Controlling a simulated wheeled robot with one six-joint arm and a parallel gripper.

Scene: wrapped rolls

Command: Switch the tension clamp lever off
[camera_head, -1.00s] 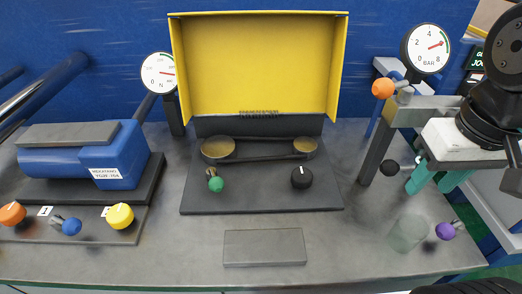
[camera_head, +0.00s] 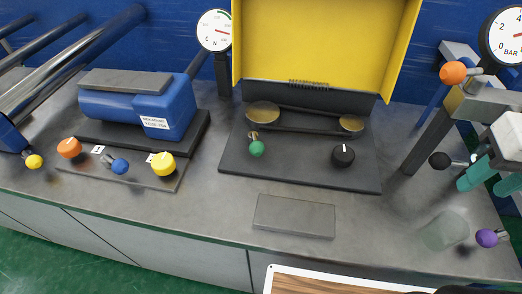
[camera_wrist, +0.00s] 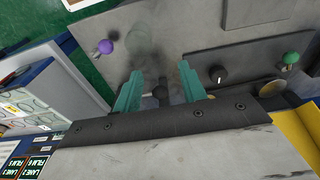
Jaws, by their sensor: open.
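No readable label tells me which lever is the tension clamp lever. A green-knobbed lever (camera_head: 256,148) stands on the dark plate below the belt, beside a black dial (camera_head: 343,155); both show at the right in the wrist view. A black-balled lever (camera_head: 440,160) projects by the grey post. My gripper (camera_head: 487,180) is at the right, its teal fingers open and near this black ball. In the wrist view my gripper (camera_wrist: 160,88) has a dark ball (camera_wrist: 160,91) showing between its fingers; contact cannot be told.
A purple-knobbed lever (camera_head: 487,238) and clear cylinder (camera_head: 444,231) are at the right. Orange, blue and yellow knobs (camera_head: 163,164) line the left plate. The raised yellow cover (camera_head: 322,45) stands behind the belt. The front bench is mostly clear.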

